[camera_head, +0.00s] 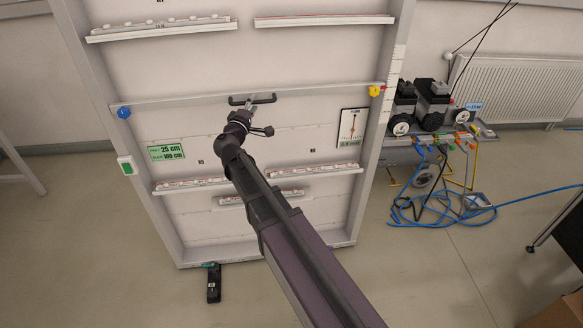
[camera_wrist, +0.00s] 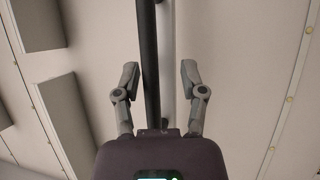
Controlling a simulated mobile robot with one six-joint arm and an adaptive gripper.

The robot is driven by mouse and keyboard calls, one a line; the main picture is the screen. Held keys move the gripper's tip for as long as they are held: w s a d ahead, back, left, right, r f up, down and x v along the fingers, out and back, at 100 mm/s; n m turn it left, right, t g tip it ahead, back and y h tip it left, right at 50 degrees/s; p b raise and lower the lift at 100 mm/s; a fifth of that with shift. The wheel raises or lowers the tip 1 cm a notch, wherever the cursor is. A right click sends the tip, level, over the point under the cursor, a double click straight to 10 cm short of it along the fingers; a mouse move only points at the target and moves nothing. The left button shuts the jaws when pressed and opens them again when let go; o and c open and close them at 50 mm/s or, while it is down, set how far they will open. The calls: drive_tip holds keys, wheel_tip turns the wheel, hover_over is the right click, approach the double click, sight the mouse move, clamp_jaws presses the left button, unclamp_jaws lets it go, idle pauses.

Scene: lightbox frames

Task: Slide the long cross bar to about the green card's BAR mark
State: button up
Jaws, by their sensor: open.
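The long cross bar (camera_head: 300,95) spans the tall frame, with a blue knob (camera_head: 123,113) at its left end and a yellow knob (camera_head: 374,91) at its right end. A black handle (camera_head: 265,98) sits mid-bar. The green card (camera_head: 172,153) hangs lower left and shows 25 cm and 100 cm; its smaller words are hard to read. My gripper (camera_head: 250,105) is at the handle. In the wrist view my open gripper (camera_wrist: 159,72) has one finger on each side of the dark handle rod (camera_wrist: 149,60), with gaps on both sides.
A pale scale strip (camera_head: 392,85) runs along the right upright. A white gauge card (camera_head: 352,127) hangs below the bar. Ledges (camera_head: 315,170) with small parts lie lower, others above. A cart (camera_head: 465,135) with equipment and blue hoses stands at right.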

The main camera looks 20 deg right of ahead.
drive_tip(key=f+b+v, duration=0.2)
drive_tip(key=b+v, duration=0.2)
drive_tip(key=v, duration=1)
drive_tip(key=s+d+f+m+g+p, duration=0.2)
drive_tip(key=d+m+g+p, duration=0.15)
drive_tip(key=d, duration=0.25)
drive_tip(key=s+d+f+m+g+p, duration=0.2)
drive_tip(key=s+d+m+g+p, duration=0.1)
drive_tip(key=d+g, duration=0.3)
drive_tip(key=s+d+f+m+g+y+p, duration=0.1)
drive_tip(key=s+d+m+g+y+p, duration=0.2)
drive_tip(key=s+g+y+p, duration=0.3)
drive_tip(key=shift+s+f+y+p, duration=0.35)
drive_tip(key=shift+s+y+p, duration=0.65)
drive_tip(key=shift+s+p, duration=0.9)
drive_tip(key=shift+s+m+b, duration=0.25)
drive_tip(key=shift+s+b, duration=0.1)
